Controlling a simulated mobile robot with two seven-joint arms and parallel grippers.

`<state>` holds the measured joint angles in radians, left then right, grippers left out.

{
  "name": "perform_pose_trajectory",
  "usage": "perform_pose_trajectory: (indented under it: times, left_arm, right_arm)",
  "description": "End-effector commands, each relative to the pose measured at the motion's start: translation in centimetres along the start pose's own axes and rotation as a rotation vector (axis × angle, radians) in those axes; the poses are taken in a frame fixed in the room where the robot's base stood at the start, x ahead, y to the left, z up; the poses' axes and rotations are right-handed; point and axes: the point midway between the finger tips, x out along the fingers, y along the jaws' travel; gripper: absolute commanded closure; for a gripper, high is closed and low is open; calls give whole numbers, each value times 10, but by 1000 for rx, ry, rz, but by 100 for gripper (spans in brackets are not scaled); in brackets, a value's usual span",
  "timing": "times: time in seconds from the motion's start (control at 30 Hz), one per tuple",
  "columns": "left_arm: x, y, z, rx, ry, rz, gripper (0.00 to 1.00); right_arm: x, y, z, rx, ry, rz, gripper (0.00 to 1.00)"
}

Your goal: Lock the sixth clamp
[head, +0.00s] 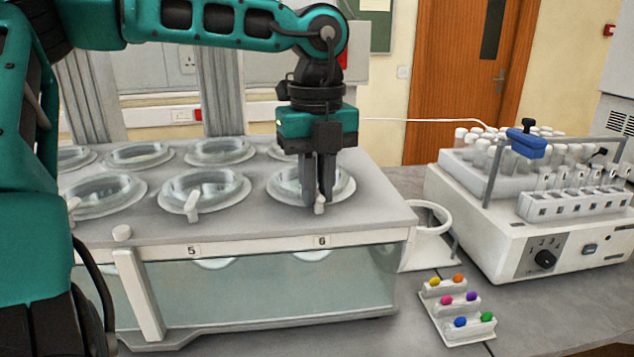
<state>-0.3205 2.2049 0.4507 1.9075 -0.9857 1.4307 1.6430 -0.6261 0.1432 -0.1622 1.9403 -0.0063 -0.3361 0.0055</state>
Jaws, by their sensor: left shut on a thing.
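The dissolution bath (365,216) has several round glass vessels set in its grey top. The front labels 5 and 6 show on its front edge. The sixth vessel (283,187) sits above label 6, at the front right. Its small white clamp (320,207) is at the vessel's front rim. My left gripper (319,197) points straight down there, with its dark fingers closed on the clamp and hiding part of it. The fifth vessel's white clamp (192,207) stands at its front rim. My right gripper is not in view.
A small stepped rack (468,330) with several coloured tablets stands right of the bath. A white ring holder (430,250) is behind it. A white instrument (500,240) with several tubes and a blue clamp (526,146) stands at the right.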

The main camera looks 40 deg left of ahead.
Motion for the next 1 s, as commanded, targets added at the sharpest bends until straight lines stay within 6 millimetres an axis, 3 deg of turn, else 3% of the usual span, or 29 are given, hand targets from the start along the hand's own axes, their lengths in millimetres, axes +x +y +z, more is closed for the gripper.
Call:
perform_pose_trajectory:
  times: [0.5,0.8,0.83,1.0]
  left_arm:
    - [0,-2,0,209,-2,-1,100]
    - [-1,-2,0,222,-1,-1,100]
    - [-1,-2,0,222,-1,-1,84]
    - [0,-2,0,221,0,-1,68]
  right_arm:
    - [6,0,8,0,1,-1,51]
    - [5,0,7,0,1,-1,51]
    - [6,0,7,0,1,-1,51]
    - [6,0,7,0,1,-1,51]
